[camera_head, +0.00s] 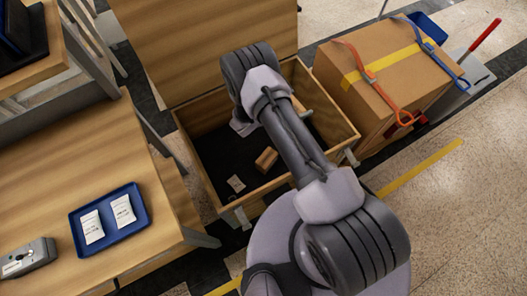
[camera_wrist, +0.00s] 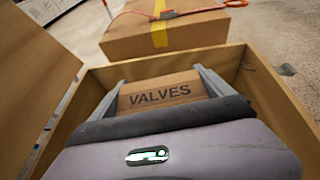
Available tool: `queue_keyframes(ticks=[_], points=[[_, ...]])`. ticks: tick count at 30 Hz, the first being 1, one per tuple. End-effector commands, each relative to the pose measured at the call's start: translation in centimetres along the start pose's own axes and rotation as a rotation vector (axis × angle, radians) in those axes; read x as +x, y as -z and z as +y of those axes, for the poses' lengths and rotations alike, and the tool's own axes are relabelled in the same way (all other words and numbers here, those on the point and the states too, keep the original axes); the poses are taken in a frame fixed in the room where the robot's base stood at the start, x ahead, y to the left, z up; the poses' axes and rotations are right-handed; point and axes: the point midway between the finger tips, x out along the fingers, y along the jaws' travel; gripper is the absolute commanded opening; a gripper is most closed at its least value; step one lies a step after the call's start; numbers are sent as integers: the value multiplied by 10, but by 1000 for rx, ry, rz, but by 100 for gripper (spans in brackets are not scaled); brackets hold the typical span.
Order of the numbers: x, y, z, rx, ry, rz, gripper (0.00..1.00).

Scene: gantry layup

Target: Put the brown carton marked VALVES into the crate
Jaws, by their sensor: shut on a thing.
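The brown carton marked VALVES (camera_wrist: 160,95) is between the two grey fingers of my gripper (camera_wrist: 157,78) in the wrist view, its lettering upright and facing the camera. My gripper is shut on it. The crate (camera_wrist: 262,88) is an open wooden box whose walls show around the carton. In the head view the crate (camera_head: 205,190) stands in the middle with its lid up, and my arm reaches over it. There only a small brown part of the carton (camera_head: 298,103) shows beside my wrist. Whether the carton touches the crate floor cannot be told.
A wooden table (camera_head: 50,190) with a blue tray (camera_head: 108,242) is at left. The raised lid (camera_head: 205,45) is behind.

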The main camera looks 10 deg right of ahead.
Motion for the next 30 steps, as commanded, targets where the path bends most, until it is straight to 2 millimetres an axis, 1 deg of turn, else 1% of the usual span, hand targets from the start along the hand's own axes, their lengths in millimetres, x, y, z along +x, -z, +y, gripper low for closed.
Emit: queue_keyframes(ticks=[1,2,3,6,9,12,17,18,20,22,24,28,30], points=[[20,28,-11,3,20,1,42],[31,42,-17,7,30,1,42],[44,59,-26,12,43,1,42],[70,97,-48,25,70,1,42],[86,123,-67,34,90,1,42],[95,137,-78,40,100,1,42],[99,143,-82,44,104,1,42],[100,147,-82,43,104,1,42],[106,161,-83,42,105,1,42],[114,181,-83,43,104,2,42],[120,194,-83,42,104,2,42],[126,209,-82,43,103,1,42],[130,221,-83,42,104,2,42]])
